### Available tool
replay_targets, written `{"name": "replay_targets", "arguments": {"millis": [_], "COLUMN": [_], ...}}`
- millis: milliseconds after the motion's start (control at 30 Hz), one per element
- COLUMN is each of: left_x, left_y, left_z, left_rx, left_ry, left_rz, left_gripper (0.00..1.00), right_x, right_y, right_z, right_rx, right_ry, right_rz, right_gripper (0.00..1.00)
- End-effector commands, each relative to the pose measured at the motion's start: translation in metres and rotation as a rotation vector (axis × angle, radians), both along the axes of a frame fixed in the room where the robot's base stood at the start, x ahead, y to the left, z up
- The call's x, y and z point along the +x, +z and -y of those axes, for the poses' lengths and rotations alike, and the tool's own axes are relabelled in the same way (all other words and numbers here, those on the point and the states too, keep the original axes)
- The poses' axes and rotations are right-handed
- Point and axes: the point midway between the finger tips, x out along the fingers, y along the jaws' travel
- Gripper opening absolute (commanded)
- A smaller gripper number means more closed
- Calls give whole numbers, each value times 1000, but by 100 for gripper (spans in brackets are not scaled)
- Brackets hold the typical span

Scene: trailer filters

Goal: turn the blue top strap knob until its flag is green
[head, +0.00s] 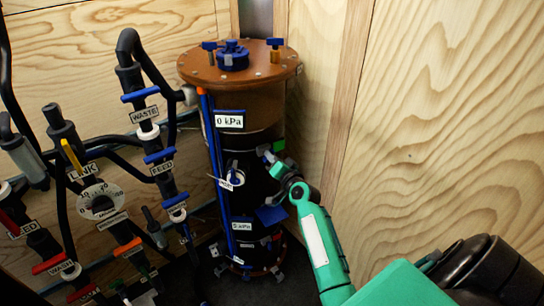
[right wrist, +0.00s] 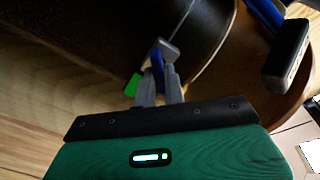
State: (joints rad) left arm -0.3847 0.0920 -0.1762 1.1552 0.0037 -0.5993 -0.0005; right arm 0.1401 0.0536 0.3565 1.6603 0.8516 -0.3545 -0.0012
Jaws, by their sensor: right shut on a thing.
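The blue top strap knob (head: 267,147) is on the side of the dark upright filter tank (head: 262,185), partly hidden by my gripper. A green flag (head: 279,146) shows right beside it, and the green flag also shows in the right wrist view (right wrist: 131,86). My right gripper (head: 271,158) reaches in from the lower right and is shut on the knob. In the right wrist view, a narrow blue part of the knob (right wrist: 157,72) shows between the fingers. My left gripper is not in view.
The tank's brown lid (head: 205,68) carries blue knobs. Labelled black pipes with coloured valve handles, such as the WASTE valve (head: 141,95), crowd the left. A lower blue flap (head: 271,214) juts from the tank. Wooden walls (head: 440,110) close in the right and back.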

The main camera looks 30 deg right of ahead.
Motion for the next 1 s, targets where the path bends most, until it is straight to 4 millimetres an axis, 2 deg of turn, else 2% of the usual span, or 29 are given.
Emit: {"name": "replay_targets", "arguments": {"millis": [633,667,733,767,1000], "left_x": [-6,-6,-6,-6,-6], "left_y": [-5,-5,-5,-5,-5], "left_z": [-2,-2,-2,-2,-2], "left_rx": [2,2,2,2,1], "left_ry": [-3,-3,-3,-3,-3], "left_rz": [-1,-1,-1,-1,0], "left_gripper": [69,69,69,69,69], "right_x": [0,0,0,0,0], "right_y": [0,0,0,0,0], "right_z": [1,1,1,1,0], "right_rx": [62,62,62,61,61], "right_ry": [0,0,0,0,0], "right_rz": [6,6,6,6,6], "right_gripper": [0,17,30,33,33]}}
